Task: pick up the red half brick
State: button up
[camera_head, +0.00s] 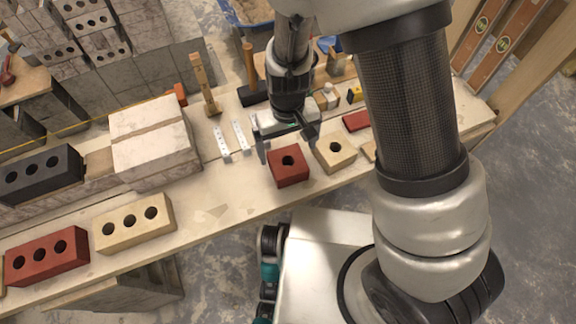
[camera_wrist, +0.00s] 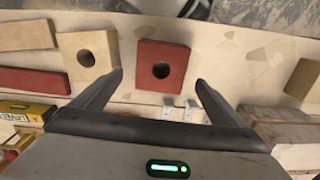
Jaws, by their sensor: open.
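The red half brick (camera_head: 288,176) is a short block with one dark round hole in its top. It lies on the light plank bench (camera_head: 228,210), near the front edge. My gripper (camera_head: 287,145) is open and empty, above the bench just behind the brick. In the wrist view the red half brick (camera_wrist: 164,49) shows ahead of the gap between my fingertips (camera_wrist: 159,80), with one finger towards each side. I cannot tell the exact height of the fingers over it.
A cream half brick (camera_head: 333,160) with one hole lies close by on the right. A flat red piece (camera_head: 356,121) is beyond it. Cored red (camera_head: 46,262) and cream bricks (camera_head: 134,234) lie at the left. White metal strips (camera_head: 221,145) and a hammer (camera_head: 250,85) lie behind.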

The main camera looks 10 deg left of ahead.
aim_at(288, 161)
jog(key=f, duration=0.2)
jog(key=f+b, duration=0.1)
jog(key=f, duration=0.2)
jog(key=f+b, duration=0.1)
jog(key=f, duration=0.1)
jog(key=shift+s+d+f, duration=0.1)
jog(key=shift+s+f, duration=0.1)
jog(key=shift+s, duration=0.05)
jog(key=shift+r, duration=0.1)
jog(key=shift+c, duration=0.2)
jog(key=c, duration=1.8)
